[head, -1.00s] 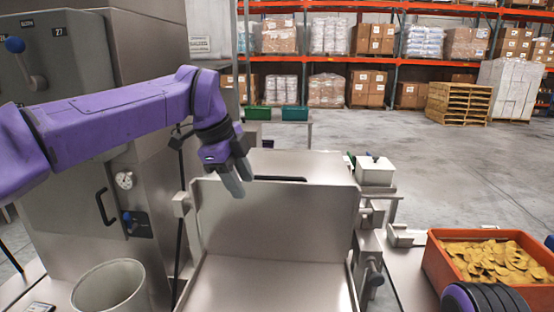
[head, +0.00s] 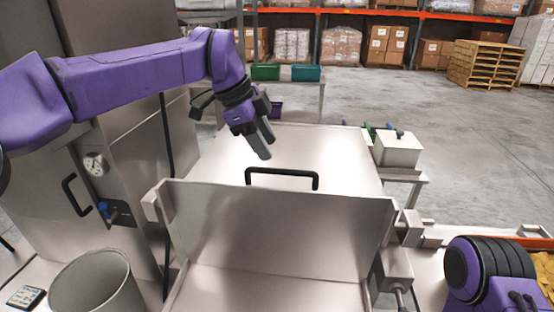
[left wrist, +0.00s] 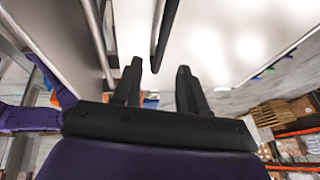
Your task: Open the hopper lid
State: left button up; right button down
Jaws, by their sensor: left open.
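The hopper lid (head: 345,160) is a flat steel panel behind an upright steel plate (head: 275,232) in the head view. It lies closed as far as I can see. Its black bar handle (head: 282,172) stands up near the plate's top edge. My left gripper (head: 263,144) is open and empty, pointing down above the lid, just behind and left of the handle's middle in the picture. In the left wrist view, the handle (left wrist: 165,35) runs ahead of the open fingers (left wrist: 159,72), apart from them. My right gripper is out of view.
A steel cabinet with a gauge (head: 95,163) stands at left, with a round bin (head: 97,285) in front. A white box (head: 397,149) stands right of the lid. An orange crate (head: 535,241) is at far right, partly behind my right arm. Open floor lies beyond.

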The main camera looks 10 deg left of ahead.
aim_at(278, 170)
pick_arm(q)
jog(key=p+x, duration=0.1)
jog(key=x, duration=0.5)
jog(key=shift+w+d+f, duration=0.2)
jog(key=shift+w+d, duration=0.05)
jog(key=shift+s+f, duration=0.1)
jog(key=shift+f, duration=0.1)
jog(key=shift+c, duration=0.2)
grip_shut()
jog(key=w+r+p, duration=0.3)
jog(key=r+p, duration=0.4)
jog(key=r, duration=0.1)
jog(key=w+r+p, duration=0.4)
jog(key=r+p, duration=0.3)
jog(key=r, duration=0.1)
jog(key=shift+r, duration=0.35)
